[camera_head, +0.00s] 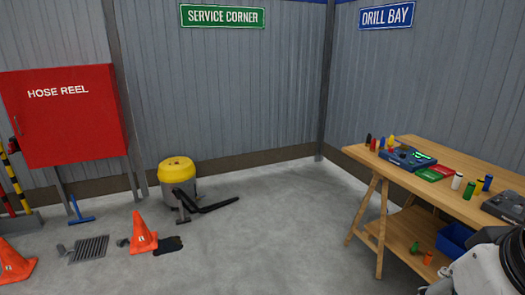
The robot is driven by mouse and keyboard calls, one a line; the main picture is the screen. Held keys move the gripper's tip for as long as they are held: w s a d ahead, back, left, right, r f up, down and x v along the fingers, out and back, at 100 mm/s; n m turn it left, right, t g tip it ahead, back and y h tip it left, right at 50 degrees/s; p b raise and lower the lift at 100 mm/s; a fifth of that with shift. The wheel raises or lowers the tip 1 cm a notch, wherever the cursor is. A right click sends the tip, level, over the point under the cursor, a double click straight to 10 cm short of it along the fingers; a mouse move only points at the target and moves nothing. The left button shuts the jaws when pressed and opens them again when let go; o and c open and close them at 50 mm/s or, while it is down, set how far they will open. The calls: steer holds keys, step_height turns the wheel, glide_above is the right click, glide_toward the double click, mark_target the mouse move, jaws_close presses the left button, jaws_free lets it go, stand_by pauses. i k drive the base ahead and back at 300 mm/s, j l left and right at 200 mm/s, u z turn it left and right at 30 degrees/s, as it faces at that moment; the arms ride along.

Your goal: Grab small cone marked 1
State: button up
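Two orange cones stand on the concrete floor at the left. One cone (142,234) is beside a floor drain and carries a small pale mark. The other cone (14,264) is at the lower left, partly cut off by the picture's edge, and also carries a small pale mark. Both marks are too small to read surely, so I cannot tell which is 1. A pale part of my arm shows at the lower right, beside the workbench. My gripper's fingers are not in view.
A dark cloth-like item (168,245) lies beside the middle cone, near a drain grate (90,249). A yellow-topped vacuum (177,180) with a black hose stands behind. A wooden workbench (365,160) with several small items is at the right. The middle floor is clear.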

mark_target(143, 241)
steer(key=i+j+u, duration=0.25)
steer(key=i+u, duration=0.2)
steer(key=i+j+u, duration=0.15)
steer(key=i+u, duration=0.7)
steer(key=i+l+u, duration=0.1)
steer(key=i+u, duration=0.2)
steer(key=u, duration=0.15)
steer(key=i+j+z, duration=0.1)
steer(key=i, duration=0.45)
steer(key=i+j+z, duration=0.1)
steer(key=i, duration=0.45)
steer(key=i+j+z, duration=0.15)
steer(key=i, duration=0.4)
steer(key=i+j+z, duration=0.5)
steer(key=i, duration=0.15)
